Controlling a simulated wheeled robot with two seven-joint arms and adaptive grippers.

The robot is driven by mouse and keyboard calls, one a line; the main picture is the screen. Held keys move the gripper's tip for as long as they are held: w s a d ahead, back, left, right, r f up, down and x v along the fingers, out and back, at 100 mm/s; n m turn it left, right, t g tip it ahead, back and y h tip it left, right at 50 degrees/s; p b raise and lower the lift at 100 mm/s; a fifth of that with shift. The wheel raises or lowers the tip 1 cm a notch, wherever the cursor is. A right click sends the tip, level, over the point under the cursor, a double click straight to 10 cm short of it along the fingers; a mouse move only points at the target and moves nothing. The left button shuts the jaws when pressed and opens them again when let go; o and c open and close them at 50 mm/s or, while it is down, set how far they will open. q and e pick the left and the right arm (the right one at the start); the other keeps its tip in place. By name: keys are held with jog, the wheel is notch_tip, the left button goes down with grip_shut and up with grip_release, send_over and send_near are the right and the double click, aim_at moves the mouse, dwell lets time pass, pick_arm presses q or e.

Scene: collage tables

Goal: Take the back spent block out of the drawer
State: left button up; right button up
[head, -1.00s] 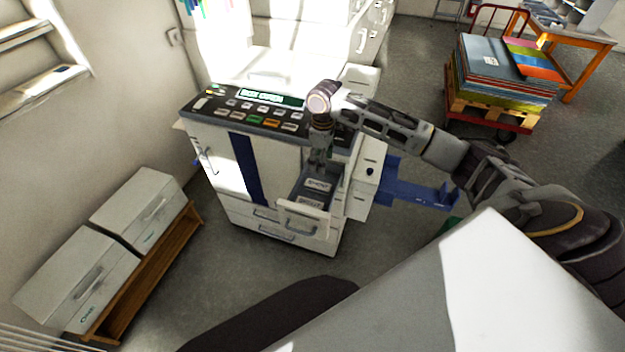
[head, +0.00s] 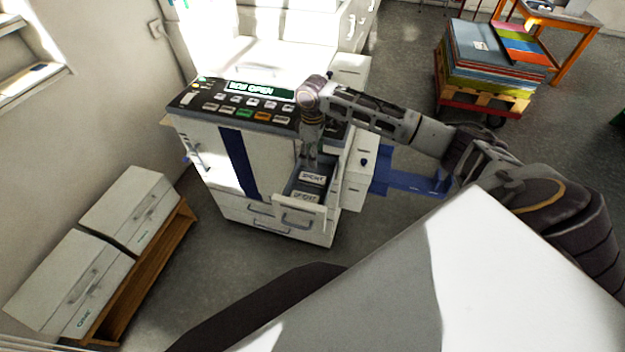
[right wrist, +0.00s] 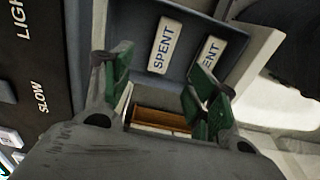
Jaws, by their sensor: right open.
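The drawer (head: 289,214) of the white machine is pulled open. Two blocks with white SPENT labels lie in it: the back spent block (head: 312,178) and the front one (head: 304,196). In the right wrist view, the back block (right wrist: 166,45) is the left one and the front block (right wrist: 211,55) is partly hidden by a finger. My right gripper (head: 309,161) points down over the rear of the drawer, by the back block. Its green-padded fingers (right wrist: 163,97) are apart with neither block between them. My left gripper is not in view.
The machine's button panel (head: 240,104) stands right behind and left of the drawer. A blue bracket (head: 410,183) sticks out at the right. White boxes (head: 85,275) rest on a low wooden stand at left. A loaded pallet cart (head: 490,70) is at back right.

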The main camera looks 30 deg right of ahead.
send_over(313, 177)
jog(key=shift+w+f, duration=0.15)
jog(key=shift+f, duration=1.35)
jog(key=shift+w+f, duration=0.1)
jog(key=shift+f, duration=1.35)
jog(key=shift+s+a+f+p, duration=0.15)
jog(key=shift+f+p, duration=0.1)
jog(key=shift+f, duration=1.05)
jog(key=shift+s+d+f+p, duration=0.1)
jog(key=shift+f+p, duration=0.1)
jog(key=shift+f, duration=1.1)
jog(key=c, duration=0.9)
